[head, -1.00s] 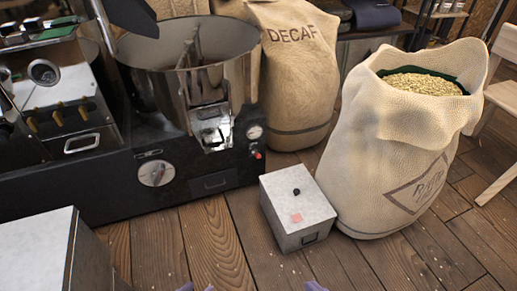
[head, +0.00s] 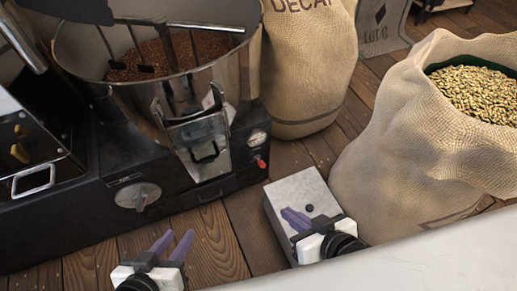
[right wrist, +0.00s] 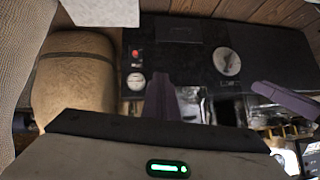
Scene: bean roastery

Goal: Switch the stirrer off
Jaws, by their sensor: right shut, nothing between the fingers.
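The round steel bin (head: 205,85) at upper left holds brown beans, with a dark stirrer (head: 180,60) across it. On its black base are a silver dial knob (head: 137,196), a round gauge (head: 257,138) and a small red control (head: 261,163). The right wrist view shows the red control (right wrist: 135,54), gauge (right wrist: 135,81) and dial (right wrist: 226,62) upside down. My left gripper (head: 172,243) is open and empty, below the dial.
A burlap sack of pale beans (head: 400,150) stands right of the grey box. A DECAF sack (head: 305,70) stands behind the bin's base. A pale flat surface (head: 430,262) crosses the lower right corner. Bare wooden floor (head: 210,235) shows between the grippers.

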